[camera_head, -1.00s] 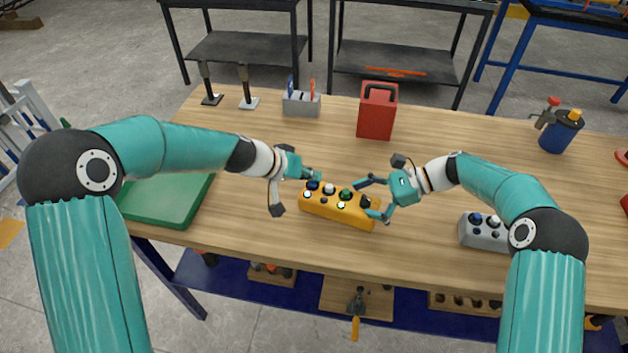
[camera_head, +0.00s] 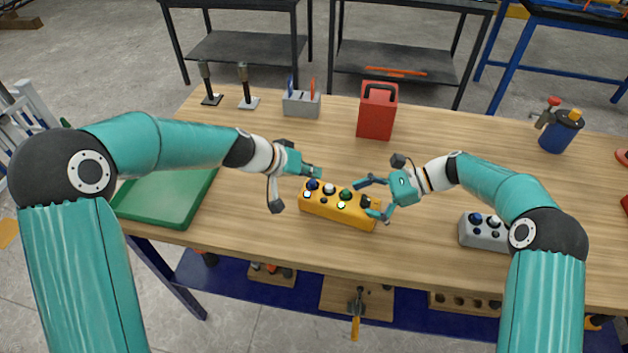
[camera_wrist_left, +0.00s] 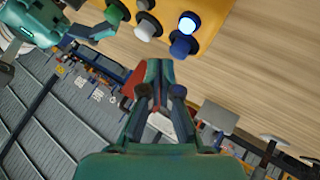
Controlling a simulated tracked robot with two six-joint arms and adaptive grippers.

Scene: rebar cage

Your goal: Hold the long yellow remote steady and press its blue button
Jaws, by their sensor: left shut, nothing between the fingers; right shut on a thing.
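The long yellow remote (camera_head: 338,212) lies on the wooden table, with several buttons along its top. Its blue button (camera_head: 312,184) is at the left end; in the left wrist view the blue button (camera_wrist_left: 183,45) stands beside a lit round lamp (camera_wrist_left: 187,24). My left gripper (camera_head: 316,171) is shut and empty, just above and behind the blue button, and apart from it in the left wrist view. My right gripper (camera_head: 369,197) is shut on the right end of the yellow remote. Its fingers hide part of that end.
A grey button box (camera_head: 482,243) sits to the right near my right arm. A green tray (camera_head: 165,203) lies at the left. A red canister (camera_head: 377,112), a grey holder (camera_head: 301,104) and a blue container (camera_head: 561,132) stand at the back.

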